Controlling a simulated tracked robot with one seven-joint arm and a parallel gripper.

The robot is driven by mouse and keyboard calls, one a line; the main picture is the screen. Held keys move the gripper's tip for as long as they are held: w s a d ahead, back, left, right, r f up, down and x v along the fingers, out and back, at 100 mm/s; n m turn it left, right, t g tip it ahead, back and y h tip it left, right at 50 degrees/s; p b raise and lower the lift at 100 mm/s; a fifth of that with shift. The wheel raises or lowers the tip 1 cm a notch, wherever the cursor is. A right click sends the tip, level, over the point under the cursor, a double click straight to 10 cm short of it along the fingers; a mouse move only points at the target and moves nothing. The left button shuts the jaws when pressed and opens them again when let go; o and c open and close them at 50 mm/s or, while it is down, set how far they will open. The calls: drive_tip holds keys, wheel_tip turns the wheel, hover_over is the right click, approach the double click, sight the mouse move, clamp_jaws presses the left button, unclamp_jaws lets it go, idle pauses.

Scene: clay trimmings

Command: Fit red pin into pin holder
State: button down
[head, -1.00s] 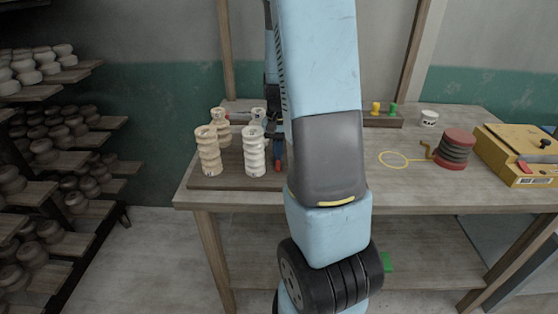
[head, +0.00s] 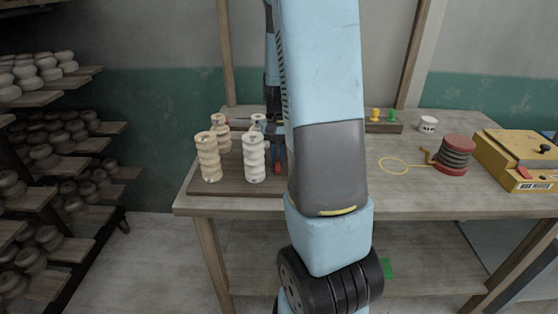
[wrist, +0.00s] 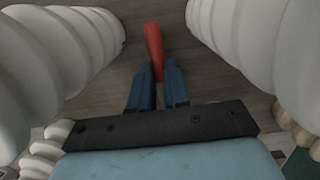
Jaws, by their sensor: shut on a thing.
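The red pin (wrist: 153,45) shows in the wrist view, sticking out beyond the blue fingertips of my gripper (wrist: 156,84). My gripper is shut on it. In the head view my gripper (head: 275,152) is low over the left part of the table, just right of the white ribbed stacks, partly hidden by my arm. A bit of red (head: 277,166) shows there. The pin holder (head: 384,128) is a low wooden block at the back of the table, right of my arm. A yellow pin (head: 375,114) and a green pin (head: 392,115) stand on it. Its left part is hidden by my arm.
Several ribbed stacks (head: 254,160) stand on a dark board (head: 222,187) close around my gripper; they flank it in the wrist view. Right of my arm are a yellow wire loop, a red-ended spool (head: 455,156), a white cup (head: 428,124) and a yellow box (head: 515,160).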

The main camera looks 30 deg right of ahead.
sight(279, 159)
wheel_tip(279, 159, up, 17)
drive_tip(key=shift+f, duration=0.15)
